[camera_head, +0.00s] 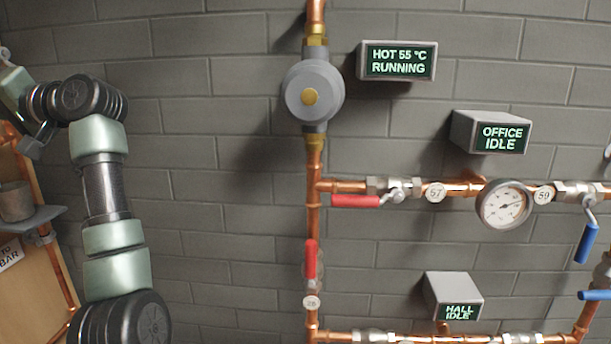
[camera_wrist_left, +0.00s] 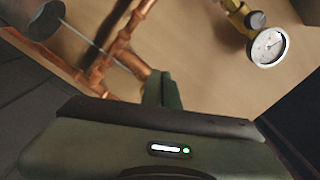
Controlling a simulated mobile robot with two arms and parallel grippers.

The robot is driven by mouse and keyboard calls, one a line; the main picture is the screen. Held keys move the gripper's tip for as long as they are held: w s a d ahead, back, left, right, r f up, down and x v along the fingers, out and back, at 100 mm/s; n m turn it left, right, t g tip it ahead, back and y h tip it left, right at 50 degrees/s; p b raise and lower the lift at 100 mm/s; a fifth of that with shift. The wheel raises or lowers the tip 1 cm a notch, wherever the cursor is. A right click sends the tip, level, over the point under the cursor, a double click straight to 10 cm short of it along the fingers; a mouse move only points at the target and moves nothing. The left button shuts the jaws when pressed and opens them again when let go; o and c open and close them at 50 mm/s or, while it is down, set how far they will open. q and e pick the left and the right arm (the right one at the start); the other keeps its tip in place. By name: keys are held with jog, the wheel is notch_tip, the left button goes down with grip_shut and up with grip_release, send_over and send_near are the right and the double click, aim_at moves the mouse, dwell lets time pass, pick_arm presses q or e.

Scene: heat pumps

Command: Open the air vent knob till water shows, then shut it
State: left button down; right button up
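I cannot pick out the air vent knob in either view, and I see no water. My left arm stands at the left of the head view. Its wrist end bends toward the board at the left edge. In the left wrist view, the fingers of my left gripper (camera_wrist_left: 165,90) stand close together at the middle of the palm. They point at copper pipework (camera_wrist_left: 125,45), with their tips close to a pipe in the picture. Whether anything thin is between them is hidden. My right gripper is in neither view.
A wooden board (camera_head: 40,265) at the left carries copper pipes and a grey shelf (camera_head: 35,219) with a grey cylinder (camera_head: 15,201). A dial gauge (camera_wrist_left: 268,47) shows in the left wrist view. Right of my arm are a grey pump (camera_head: 322,75), red-handled valves (camera_head: 354,201) and displays (camera_head: 398,62).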

pick_arm(q)
jog(key=s+d+b, duration=0.1)
jog(key=d+b, duration=0.1)
jog(key=d, duration=0.4)
dwell(0.6)
